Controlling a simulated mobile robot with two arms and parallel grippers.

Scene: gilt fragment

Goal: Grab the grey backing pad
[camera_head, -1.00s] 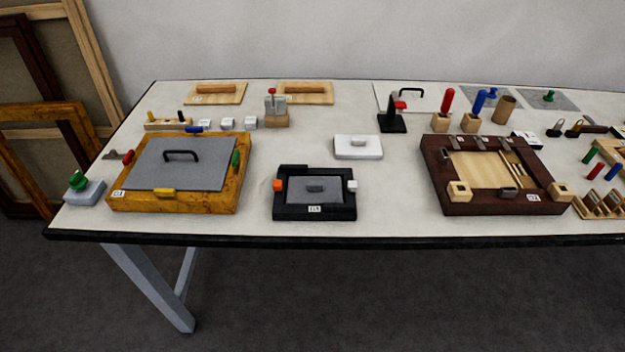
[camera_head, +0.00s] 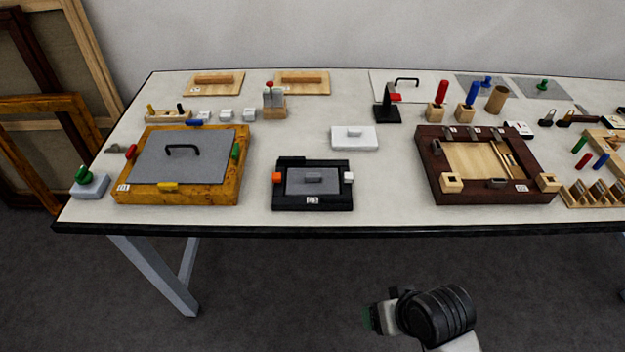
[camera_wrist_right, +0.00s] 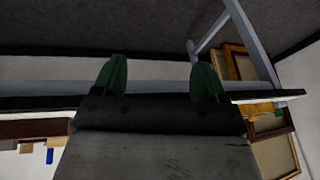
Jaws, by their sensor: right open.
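Several grey pieces could be the grey backing pad, and I cannot tell which one is meant. A large grey panel (camera_head: 205,168) with a black handle lies in the yellow-brown frame (camera_head: 124,184). Flat grey sheets with a blue knob (camera_head: 470,88) and a green knob (camera_head: 563,93) lie at the back right. My right gripper (camera_head: 370,319) is in front of the table, apart from all of them. Its green fingers are spread and empty in the right wrist view (camera_wrist_right: 158,80). My left gripper is not in view.
The table (camera_head: 390,209) has a dark front edge. A dark red frame (camera_head: 430,185) with wooden blocks stands on the right. A white block with a handle (camera_head: 367,143) sits mid-table. Bare tabletop shows between the black and dark red frames.

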